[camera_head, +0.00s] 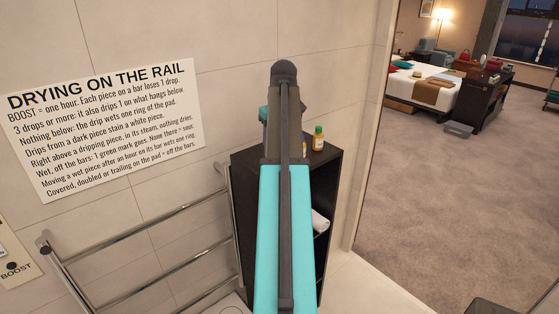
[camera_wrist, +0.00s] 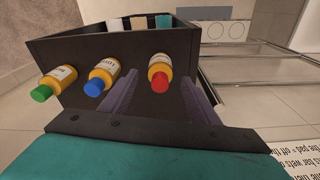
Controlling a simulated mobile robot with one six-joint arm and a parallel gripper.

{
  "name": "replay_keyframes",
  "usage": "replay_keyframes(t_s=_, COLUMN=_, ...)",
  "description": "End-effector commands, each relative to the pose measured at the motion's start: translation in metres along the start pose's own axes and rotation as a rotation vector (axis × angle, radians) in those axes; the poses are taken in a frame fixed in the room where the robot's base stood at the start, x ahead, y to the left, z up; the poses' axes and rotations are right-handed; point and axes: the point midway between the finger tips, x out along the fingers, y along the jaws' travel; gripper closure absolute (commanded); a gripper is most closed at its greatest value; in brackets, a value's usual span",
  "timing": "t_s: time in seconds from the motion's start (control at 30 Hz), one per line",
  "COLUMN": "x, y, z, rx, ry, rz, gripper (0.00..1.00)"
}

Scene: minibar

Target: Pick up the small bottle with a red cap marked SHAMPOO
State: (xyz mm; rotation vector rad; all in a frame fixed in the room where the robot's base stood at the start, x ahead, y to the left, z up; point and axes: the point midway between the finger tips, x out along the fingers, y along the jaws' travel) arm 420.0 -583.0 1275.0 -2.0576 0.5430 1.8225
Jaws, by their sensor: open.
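The red-capped bottle (camera_wrist: 158,68), yellow-orange with a white label too small to read, stands on top of the dark cabinet (camera_wrist: 60,47) in the wrist view. My gripper (camera_wrist: 161,87) is open, with one dark finger on each side of this bottle in the picture. I cannot tell whether the fingers are level with it or above it; no grip shows. In the head view my arm hides the gripper and the red-capped bottle.
A blue-capped bottle (camera_wrist: 103,77) stands just left of the fingers, and a green-capped bottle (camera_wrist: 57,82) farther left; the latter also shows in the head view (camera_head: 318,138). A metal towel rail (camera_head: 150,238) is beside the cabinet, with a wall sign (camera_head: 105,128) above.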

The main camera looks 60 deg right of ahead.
Motion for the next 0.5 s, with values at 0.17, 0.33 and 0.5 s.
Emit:
replay_keyframes(t_s=0.17, x=0.014, y=0.000, z=0.002, rx=0.001, ry=-0.002, rz=-0.001, gripper=0.44)
replay_keyframes(t_s=0.33, x=0.034, y=0.000, z=0.004, rx=0.001, ry=-0.002, rz=-0.001, gripper=0.44)
replay_keyframes(t_s=0.5, x=0.048, y=0.001, z=0.003, rx=0.001, ry=-0.001, rz=0.000, gripper=0.44)
